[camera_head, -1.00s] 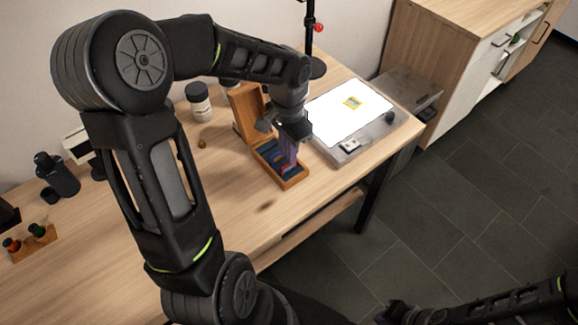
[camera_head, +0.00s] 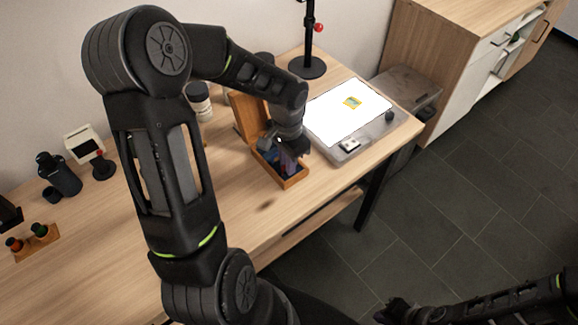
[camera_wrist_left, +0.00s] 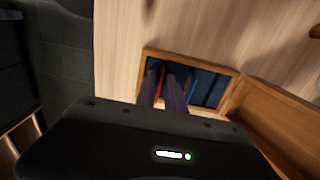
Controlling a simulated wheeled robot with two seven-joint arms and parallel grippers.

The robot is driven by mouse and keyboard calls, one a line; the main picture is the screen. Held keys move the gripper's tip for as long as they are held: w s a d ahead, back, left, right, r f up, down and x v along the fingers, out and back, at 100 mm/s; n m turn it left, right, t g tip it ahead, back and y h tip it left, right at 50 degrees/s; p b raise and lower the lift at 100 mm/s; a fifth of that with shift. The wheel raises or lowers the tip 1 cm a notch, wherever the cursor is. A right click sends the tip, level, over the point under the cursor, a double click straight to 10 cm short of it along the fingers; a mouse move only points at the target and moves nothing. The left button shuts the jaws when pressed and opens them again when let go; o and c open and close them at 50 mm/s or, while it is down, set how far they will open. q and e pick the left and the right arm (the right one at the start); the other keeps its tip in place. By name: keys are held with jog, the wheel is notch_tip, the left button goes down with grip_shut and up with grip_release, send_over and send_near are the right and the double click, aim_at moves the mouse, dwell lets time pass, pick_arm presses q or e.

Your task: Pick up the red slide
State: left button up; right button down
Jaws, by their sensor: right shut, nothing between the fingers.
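The red slide (camera_wrist_left: 158,78) stands in a wooden slide box and shows as a thin red strip in the left wrist view. My left gripper (camera_wrist_left: 162,88) points down into the box, with its two fingers apart on either side of the red strip. In the head view my left gripper (camera_head: 291,165) hides much of the box's inside, and I cannot make out the red slide there. My right gripper (camera_head: 388,313) is shut and empty at the bottom, away from the table.
The wooden slide box (camera_head: 295,182) has its lid (camera_head: 243,115) raised and holds a blue slide (camera_wrist_left: 192,88). A stand (camera_head: 308,68) rises behind. Table room is free in front.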

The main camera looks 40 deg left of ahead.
pick_arm(q)
jog(key=shift+c, duration=0.3)
grip_shut()
jog(key=shift+r, duration=0.1)
dwell(0.5)
notch_tip(320, 180, up, 10)
jog(key=shift+f+b, duration=0.1)
jog(key=shift+b, duration=0.2)
dwell(0.5)
